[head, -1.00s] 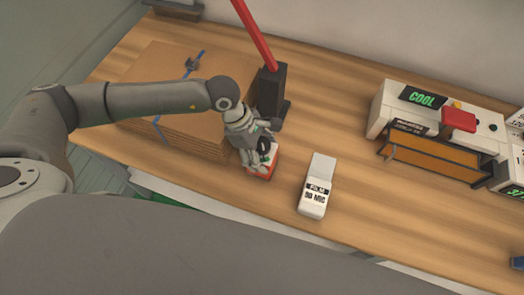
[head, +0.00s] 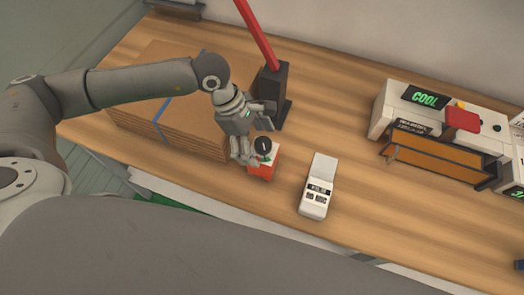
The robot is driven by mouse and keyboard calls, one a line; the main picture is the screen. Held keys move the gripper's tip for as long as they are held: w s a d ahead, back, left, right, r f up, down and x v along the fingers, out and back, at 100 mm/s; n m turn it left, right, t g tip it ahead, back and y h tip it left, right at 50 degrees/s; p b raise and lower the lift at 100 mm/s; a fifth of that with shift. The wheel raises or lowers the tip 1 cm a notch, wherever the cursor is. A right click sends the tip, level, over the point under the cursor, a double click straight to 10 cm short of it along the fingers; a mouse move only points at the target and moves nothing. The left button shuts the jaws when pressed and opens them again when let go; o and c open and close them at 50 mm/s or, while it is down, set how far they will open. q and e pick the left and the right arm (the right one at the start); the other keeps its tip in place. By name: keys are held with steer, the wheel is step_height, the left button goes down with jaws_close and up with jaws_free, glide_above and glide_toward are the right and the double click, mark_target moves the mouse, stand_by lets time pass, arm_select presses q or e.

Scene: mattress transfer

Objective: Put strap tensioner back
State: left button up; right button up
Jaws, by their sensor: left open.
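A small red and white block (head: 264,170) sits on the bench near the front edge, with a dark round part and a bit of green on top; I cannot tell whether this is the strap tensioner. A long red bar (head: 257,34) rises at a slant from a black upright block (head: 271,92) behind it, and this could also be the tensioner. My left gripper (head: 248,156) is open, pointing down just left of the red and white block. Whether a finger touches the block is unclear. My right gripper is out of view.
A flat cardboard stack (head: 190,130) with a blue strap lies left, under my arm. A white film gauge (head: 318,190) stands right of the red block. A white machine (head: 389,108) with a "COOL" display is at right. The bench (head: 350,130) between is clear.

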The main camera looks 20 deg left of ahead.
arm_select(q)
steer(key=b+v, duration=0.1)
steer(key=v, duration=0.6)
steer(key=shift+r, duration=0.1)
